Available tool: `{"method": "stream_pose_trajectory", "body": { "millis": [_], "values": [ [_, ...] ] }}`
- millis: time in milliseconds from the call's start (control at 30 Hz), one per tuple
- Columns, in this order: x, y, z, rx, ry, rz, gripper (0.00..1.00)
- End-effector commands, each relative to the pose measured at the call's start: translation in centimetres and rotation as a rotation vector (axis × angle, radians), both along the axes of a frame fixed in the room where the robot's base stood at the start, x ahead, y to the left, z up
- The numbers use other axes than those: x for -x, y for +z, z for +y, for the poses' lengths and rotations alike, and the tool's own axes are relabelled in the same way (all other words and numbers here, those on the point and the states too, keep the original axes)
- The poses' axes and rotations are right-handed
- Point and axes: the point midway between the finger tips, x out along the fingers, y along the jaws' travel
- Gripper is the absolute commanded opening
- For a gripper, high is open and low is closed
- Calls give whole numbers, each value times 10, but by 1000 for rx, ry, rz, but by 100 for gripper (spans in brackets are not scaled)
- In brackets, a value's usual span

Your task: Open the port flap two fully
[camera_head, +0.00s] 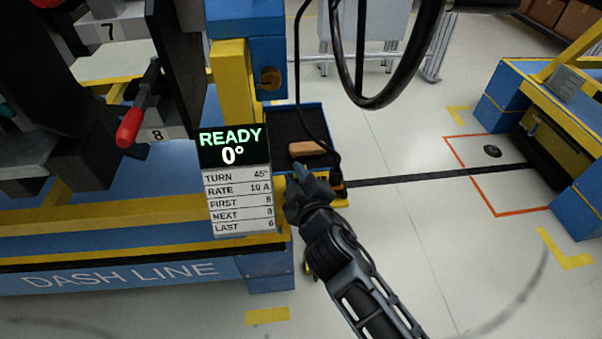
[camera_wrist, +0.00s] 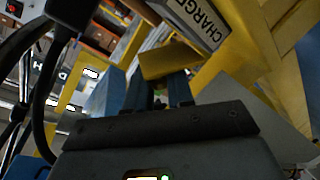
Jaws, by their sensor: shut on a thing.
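My gripper (camera_head: 298,177) is at the right end of the dash station, just in front of the dark tray. In the wrist view its two dark fingers (camera_wrist: 160,88) reach forward to a yellow flap-like piece (camera_wrist: 168,61) and are shut on it. The piece stands out beside a yellow housing with a white CHARGE label (camera_wrist: 200,20). I cannot read a number on the flap. How far it is swung open is hard to tell, and in the head view my gripper hides it.
A tray (camera_head: 284,126) holding a brown block (camera_head: 307,147) lies just behind my gripper. A black cable (camera_head: 300,80) hangs down to a yellow socket box (camera_head: 338,187) on the right. A READY 0° display (camera_head: 232,147) stands at left.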

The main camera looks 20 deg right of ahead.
Motion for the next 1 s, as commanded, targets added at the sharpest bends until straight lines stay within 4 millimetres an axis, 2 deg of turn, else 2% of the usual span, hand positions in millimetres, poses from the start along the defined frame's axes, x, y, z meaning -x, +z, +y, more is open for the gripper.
{"method": "stream_pose_trajectory", "body": {
  "millis": [300,767,800,967,1000],
  "values": [
    [-1,1,5,91,1,31,0],
    [-2,1,6,103,2,34,0],
    [-2,1,6,103,2,34,24],
    [-2,1,6,102,1,33,39],
    [-2,1,6,102,1,33,40]
  ]
}}
